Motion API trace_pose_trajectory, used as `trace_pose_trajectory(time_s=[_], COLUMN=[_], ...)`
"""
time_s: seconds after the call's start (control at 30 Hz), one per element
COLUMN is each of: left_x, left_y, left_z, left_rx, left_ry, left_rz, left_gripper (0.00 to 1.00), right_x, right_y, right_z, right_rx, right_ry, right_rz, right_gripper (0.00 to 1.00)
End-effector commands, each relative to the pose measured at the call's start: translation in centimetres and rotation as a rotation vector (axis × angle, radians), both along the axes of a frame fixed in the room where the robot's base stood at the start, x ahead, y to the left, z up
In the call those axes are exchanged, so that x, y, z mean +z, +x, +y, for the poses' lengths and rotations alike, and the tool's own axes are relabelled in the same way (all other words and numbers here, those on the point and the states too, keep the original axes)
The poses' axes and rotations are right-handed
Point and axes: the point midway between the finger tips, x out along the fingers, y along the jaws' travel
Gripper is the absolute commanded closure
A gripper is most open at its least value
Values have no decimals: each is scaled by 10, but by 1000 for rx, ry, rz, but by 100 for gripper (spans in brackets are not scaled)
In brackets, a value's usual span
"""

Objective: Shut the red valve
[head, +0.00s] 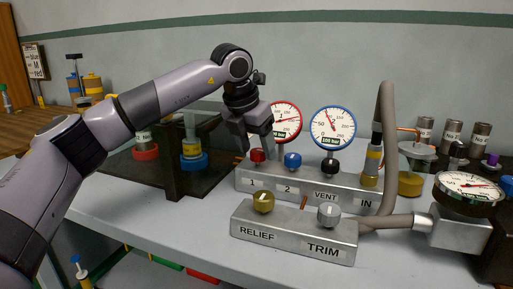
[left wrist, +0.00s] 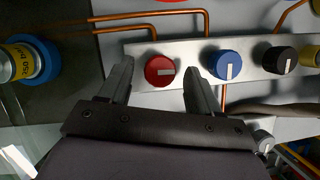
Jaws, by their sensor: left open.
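The red valve (head: 257,155) is a round red knob at the left end of the grey manifold block, above the label 1. In the left wrist view the red valve (left wrist: 153,77) has a white pointer mark lying roughly sideways, toward the right. My left gripper (head: 257,146) is over the red valve with its fingers pointing down. In the left wrist view the open fingers of my left gripper (left wrist: 158,66) stand on either side of the knob, with gaps showing. I cannot tell how far above it they are. My right gripper is not in view.
A blue knob (head: 292,160) sits close right of the red one, near the right finger. A black knob (head: 330,166) is further right. Red-rimmed (head: 286,122) and blue-rimmed (head: 333,127) gauges stand behind. A front block (head: 290,240) carries the RELIEF and TRIM knobs.

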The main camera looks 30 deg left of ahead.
Motion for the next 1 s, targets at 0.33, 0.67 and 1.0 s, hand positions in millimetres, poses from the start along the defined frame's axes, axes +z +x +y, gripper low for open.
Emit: trace_pose_trajectory(time_s=[0.33,0.67,1.0], left_x=[-3,-2,0], left_y=[1,1,1], left_z=[0,0,1], left_rx=[-1,-6,-134], left_ry=[0,0,-1], left_rz=[0,0,2], left_gripper=[50,93,93], right_x=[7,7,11], right_y=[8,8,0], right_z=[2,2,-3], right_rx=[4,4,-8], right_ry=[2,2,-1], right_rz=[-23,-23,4], right_gripper=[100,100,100])
